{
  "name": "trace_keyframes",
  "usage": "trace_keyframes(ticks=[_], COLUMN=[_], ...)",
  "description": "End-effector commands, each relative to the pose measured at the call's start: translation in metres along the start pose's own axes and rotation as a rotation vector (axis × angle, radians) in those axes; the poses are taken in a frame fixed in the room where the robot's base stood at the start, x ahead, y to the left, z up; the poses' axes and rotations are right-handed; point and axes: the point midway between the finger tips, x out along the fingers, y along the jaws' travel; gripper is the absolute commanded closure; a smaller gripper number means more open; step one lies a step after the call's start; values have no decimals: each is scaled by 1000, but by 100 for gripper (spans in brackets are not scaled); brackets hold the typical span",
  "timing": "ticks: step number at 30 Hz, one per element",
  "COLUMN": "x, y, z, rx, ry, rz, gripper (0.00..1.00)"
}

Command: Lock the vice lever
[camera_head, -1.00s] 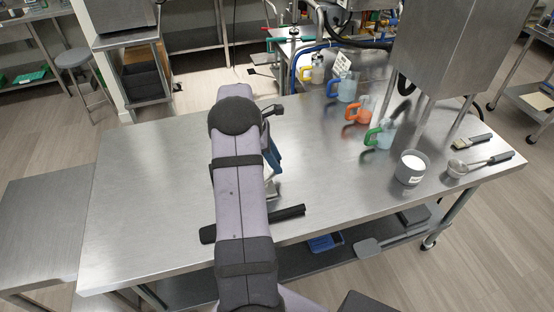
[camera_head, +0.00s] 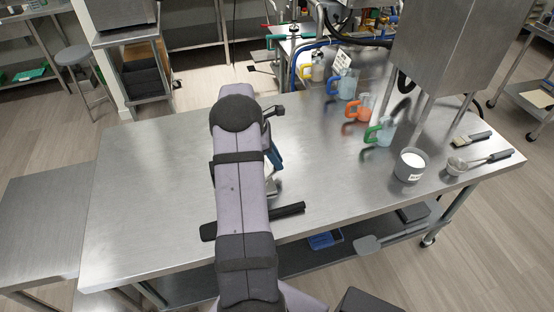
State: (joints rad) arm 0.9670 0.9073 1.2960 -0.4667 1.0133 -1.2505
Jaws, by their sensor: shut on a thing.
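A blue part (camera_head: 275,156), probably of the vice, shows just right of my arm on the steel table. A small silvery piece (camera_head: 272,188) shows below it. A long dark bar (camera_head: 288,210) crosses behind my arm near the table's front edge, with its other end out to the left. I cannot tell whether this bar is the vice lever. My arm covers most of this spot. My gripper is hidden behind the arm, so its fingers and what they touch do not show.
The steel table (camera_head: 150,190) is clear on the left. On its right stand jugs with blue (camera_head: 347,86), orange (camera_head: 360,108) and green (camera_head: 380,132) handles, and a grey pot (camera_head: 409,166). A brush (camera_head: 472,139) and a scoop (camera_head: 478,161) lie near the right edge. A hopper (camera_head: 440,50) stands behind.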

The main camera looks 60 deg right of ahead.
Motion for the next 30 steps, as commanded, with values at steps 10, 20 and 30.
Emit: trace_keyframes(ticks=[10,20,30], x=[-6,-14,-22], y=[8,15,18], z=[-8,-24,-40], rx=[-179,-461,-740], ry=[-1,0,0], rz=[74,191,306], gripper=[100,100,100])
